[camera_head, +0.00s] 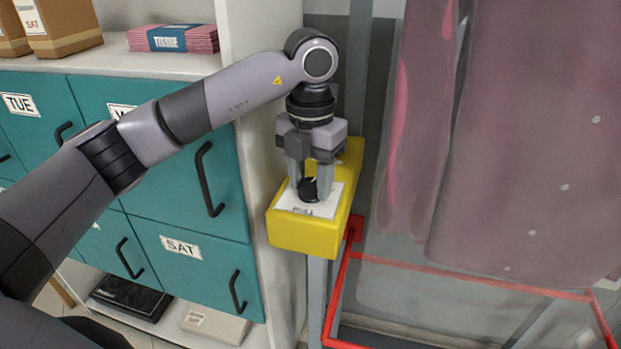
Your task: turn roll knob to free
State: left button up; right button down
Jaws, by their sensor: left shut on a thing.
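The roll knob (308,190) is a small black knob on a white label plate (322,207) on top of a yellow box (290,236). The box sits on a grey post. My left gripper (311,189) points down over the box, with its fingers on either side of the knob and shut on it. The print on the plate is too small to read, and the fingers hide part of it, so I cannot tell the knob's setting. My right gripper is not in view.
Teal drawers (180,240) with day labels stand at the left, below a white shelf with pink tissue packs (173,38) and cardboard boxes. A dusky pink garment (540,130) hangs at the right above a red frame (450,268), close beside the yellow box.

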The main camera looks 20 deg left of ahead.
aim_at(311, 182)
pick_arm(q)
jog(key=n, duration=0.6)
jog(key=shift+n+b, duration=0.3)
jog(key=n, duration=0.5)
jog(key=shift+r, duration=0.1)
jog(key=shift+n, duration=0.4)
jog(key=o, duration=1.1)
jog(key=shift+c, duration=0.2)
notch_tip(311, 182, up, 7)
jog(key=shift+r, duration=0.1)
